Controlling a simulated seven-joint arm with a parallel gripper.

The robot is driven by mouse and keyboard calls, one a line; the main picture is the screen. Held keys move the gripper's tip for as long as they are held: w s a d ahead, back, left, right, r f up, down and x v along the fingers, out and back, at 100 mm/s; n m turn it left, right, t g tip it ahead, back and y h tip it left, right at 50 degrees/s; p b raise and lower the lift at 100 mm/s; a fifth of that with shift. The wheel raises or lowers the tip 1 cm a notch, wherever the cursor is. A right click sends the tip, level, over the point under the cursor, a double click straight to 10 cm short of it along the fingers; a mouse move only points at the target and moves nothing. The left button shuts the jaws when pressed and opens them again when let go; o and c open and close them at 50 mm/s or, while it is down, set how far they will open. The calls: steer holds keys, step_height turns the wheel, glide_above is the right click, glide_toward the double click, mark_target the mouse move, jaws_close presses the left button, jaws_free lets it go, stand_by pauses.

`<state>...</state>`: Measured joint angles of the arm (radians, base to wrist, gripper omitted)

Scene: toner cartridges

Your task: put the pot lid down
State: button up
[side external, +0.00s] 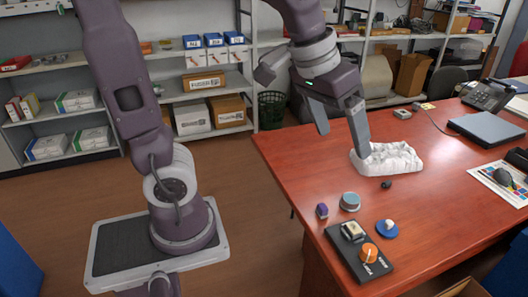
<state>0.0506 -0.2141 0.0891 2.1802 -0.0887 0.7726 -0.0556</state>
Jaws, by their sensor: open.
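A small blue disc with a white knob (387,230), which looks like the pot lid, lies on the red-brown table (440,235) near its front. A short blue-grey round pot or tin (350,201) stands just behind and left of it, apart from it. My gripper (343,143) is open with nothing seen between its fingers. It hangs above the table's left part, behind the lid and the pot, with one fingertip in front of a white lumpy moulded piece (390,159).
A black panel (367,268) with an orange knob and a cream block lies in front of the lid. A purple block (322,211) and a small black piece (386,184) are near the pot. A laptop (488,132), phone (485,95) and printed sheet (503,181) occupy the right.

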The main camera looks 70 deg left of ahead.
steer(key=s+f+m, duration=0.1)
steer(key=s, duration=1.3)
steer(key=shift+a+f+m+t+y, duration=0.15)
steer(key=shift+f+m+t+y, duration=0.15)
steer(key=shift+t+y, duration=0.1)
